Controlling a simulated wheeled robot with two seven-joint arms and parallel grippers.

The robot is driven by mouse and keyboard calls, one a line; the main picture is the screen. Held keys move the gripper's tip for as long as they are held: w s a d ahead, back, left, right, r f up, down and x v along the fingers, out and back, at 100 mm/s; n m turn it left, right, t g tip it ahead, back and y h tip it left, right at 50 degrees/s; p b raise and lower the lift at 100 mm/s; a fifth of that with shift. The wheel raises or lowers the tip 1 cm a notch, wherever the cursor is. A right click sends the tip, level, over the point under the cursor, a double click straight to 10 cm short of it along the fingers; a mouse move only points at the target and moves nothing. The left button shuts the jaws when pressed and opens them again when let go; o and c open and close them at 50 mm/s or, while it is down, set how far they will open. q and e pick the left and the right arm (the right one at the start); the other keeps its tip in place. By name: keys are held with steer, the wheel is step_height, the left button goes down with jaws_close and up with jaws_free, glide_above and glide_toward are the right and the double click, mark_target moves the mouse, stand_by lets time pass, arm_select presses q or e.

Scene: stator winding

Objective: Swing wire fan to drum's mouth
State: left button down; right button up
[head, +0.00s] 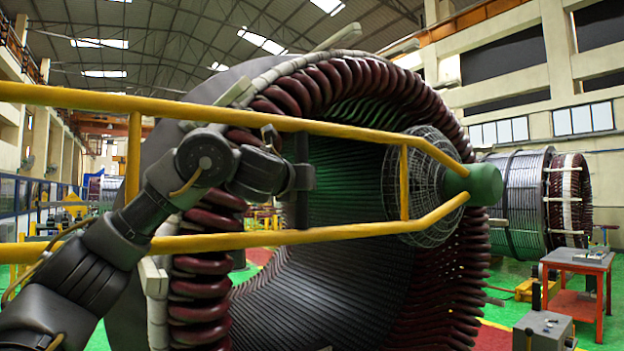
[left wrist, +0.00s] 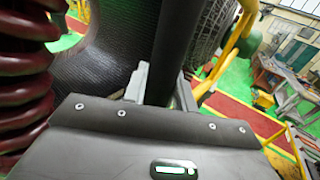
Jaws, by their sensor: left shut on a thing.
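The wire fan (head: 408,200) is a round wire cage with a green motor housing (head: 478,185), carried at the right end of a yellow tube frame (head: 350,127). In the head view it overlaps the right part of the drum's mouth. The drum (head: 330,290) is a large stator with dark red coils around its opening. My left gripper (head: 303,178) is shut on a dark upright bar (head: 302,215) between the two yellow rails. In the left wrist view the bar (left wrist: 168,50) rises between the fingers, and part of the fan cage (left wrist: 210,35) shows behind. My right gripper is not in view.
A red table (head: 578,262) and a grey box (head: 543,332) stand at the right. A second wound drum (head: 520,200) lies behind them. Green floor (head: 510,308) shows between the drum and the table. The yellow rails cross in front of the drum.

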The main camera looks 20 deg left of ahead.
arm_select(q)
steer(key=shift+a, duration=0.2)
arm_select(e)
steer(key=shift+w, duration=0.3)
arm_select(q)
steer(key=c, duration=1.4)
jaws_free()
steer(key=shift+w, duration=0.1)
steer(key=shift+c, duration=0.2)
steer(key=shift+o, duration=1.4)
steer(key=shift+w+a, duration=0.1)
steer(key=shift+a, duration=0.1)
steer(key=s+b, duration=0.7)
steer(key=s, duration=0.3)
steer(key=shift+s+b, duration=0.35)
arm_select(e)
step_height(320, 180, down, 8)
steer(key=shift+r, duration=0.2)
arm_select(q)
steer(key=shift+d, duration=0.1)
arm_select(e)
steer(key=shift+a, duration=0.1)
